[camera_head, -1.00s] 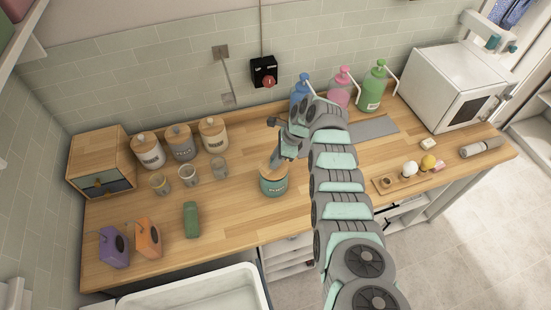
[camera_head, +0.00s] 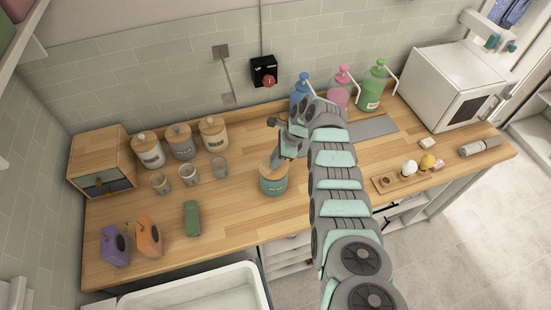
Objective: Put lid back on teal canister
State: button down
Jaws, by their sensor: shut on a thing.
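The teal canister (camera_head: 273,184) stands upright on the wooden counter, left of my arm. A wooden lid (camera_head: 273,171) shows at the canister's top; I cannot tell whether it is fully seated. My gripper (camera_head: 275,160) points down right above the canister and is shut on the lid's knob area. The fingertips are small in the view, and the exact grip is hard to see.
Three lidded canisters (camera_head: 180,143) stand at the back left, with several glass jars (camera_head: 189,176) before them. A green block-like item (camera_head: 191,219) lies left of the teal canister. Pump bottles (camera_head: 340,90) stand behind my arm. The counter (camera_head: 235,215) is clear around the canister's front left.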

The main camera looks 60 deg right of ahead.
jog(key=c, duration=1.1)
grip_release()
jog(key=shift+c, duration=0.2)
jog(key=shift+o, duration=0.3)
jog(key=o, duration=0.4)
jog(key=shift+r+p, duration=2.4)
jog(key=shift+p, duration=0.05)
jog(key=shift+r, duration=1.1)
grip_shut()
